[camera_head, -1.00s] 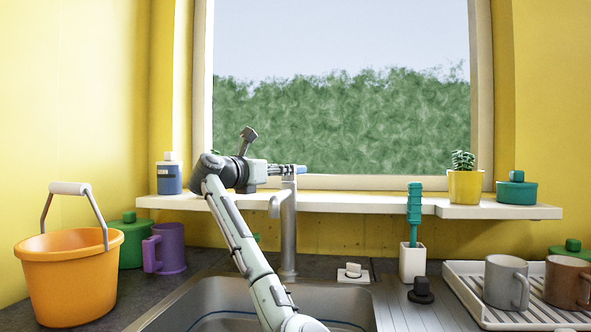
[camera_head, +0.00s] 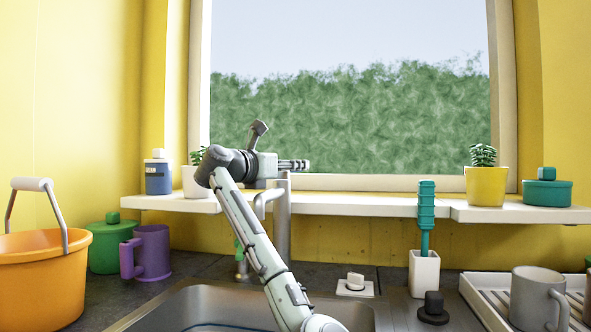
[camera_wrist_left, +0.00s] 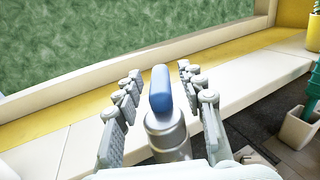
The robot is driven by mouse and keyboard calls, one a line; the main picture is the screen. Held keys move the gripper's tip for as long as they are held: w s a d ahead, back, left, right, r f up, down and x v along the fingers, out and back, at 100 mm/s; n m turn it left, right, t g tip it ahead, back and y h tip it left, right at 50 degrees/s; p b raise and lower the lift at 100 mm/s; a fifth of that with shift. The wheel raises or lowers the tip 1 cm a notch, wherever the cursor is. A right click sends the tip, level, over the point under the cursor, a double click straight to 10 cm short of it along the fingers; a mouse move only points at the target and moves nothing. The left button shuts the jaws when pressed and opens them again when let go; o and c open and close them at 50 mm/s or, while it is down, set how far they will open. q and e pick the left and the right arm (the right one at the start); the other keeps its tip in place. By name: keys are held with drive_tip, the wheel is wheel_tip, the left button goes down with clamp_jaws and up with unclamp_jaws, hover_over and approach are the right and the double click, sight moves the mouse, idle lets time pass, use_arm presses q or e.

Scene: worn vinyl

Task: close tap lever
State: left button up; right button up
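The metal tap (camera_head: 282,228) stands upright behind the sink, its spout bending to the left in the head view. In the left wrist view the tap's round top (camera_wrist_left: 168,138) carries a blue lever (camera_wrist_left: 160,92). My left gripper (camera_head: 300,165) is at the top of the tap and hides the lever in the head view. In the left wrist view the left gripper (camera_wrist_left: 160,72) is open, with a finger on each side of the lever and visible gaps to both. My right gripper is not in view.
The sink (camera_head: 190,305) lies below my left arm. The white sill (camera_head: 330,204) runs behind the tap, with a blue bottle (camera_head: 158,178) left and a yellow plant pot (camera_head: 486,187) right. A white brush holder (camera_head: 424,274) stands right of the tap. An orange bucket (camera_head: 40,285) is far left.

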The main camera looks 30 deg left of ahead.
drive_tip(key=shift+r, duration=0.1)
use_arm(q)
clamp_jaws()
drive_tip(key=shift+a+r, duration=0.1)
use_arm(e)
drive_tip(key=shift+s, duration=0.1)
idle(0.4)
